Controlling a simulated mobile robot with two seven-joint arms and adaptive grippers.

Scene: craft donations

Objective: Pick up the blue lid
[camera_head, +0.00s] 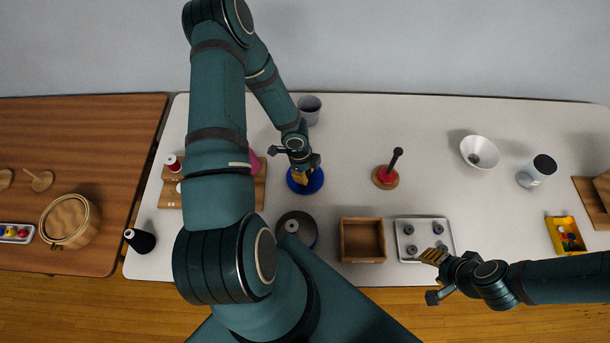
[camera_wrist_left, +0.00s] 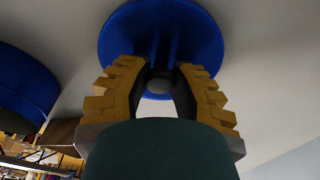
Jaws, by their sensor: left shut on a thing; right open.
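The blue lid (camera_head: 306,186) is a round disc over the middle left of the white table in the head view. In the left wrist view the lid (camera_wrist_left: 205,40) fills the top centre. My left gripper (camera_head: 301,173) is over it, and its yellow ridged fingers (camera_wrist_left: 158,88) are shut on the lid's central grip, partly hidden between them. Whether the lid is touching the table is hard to tell. My right gripper (camera_head: 432,277) is open and empty at the table's front edge, by the metal tray.
A grey cup (camera_head: 309,108) is behind.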

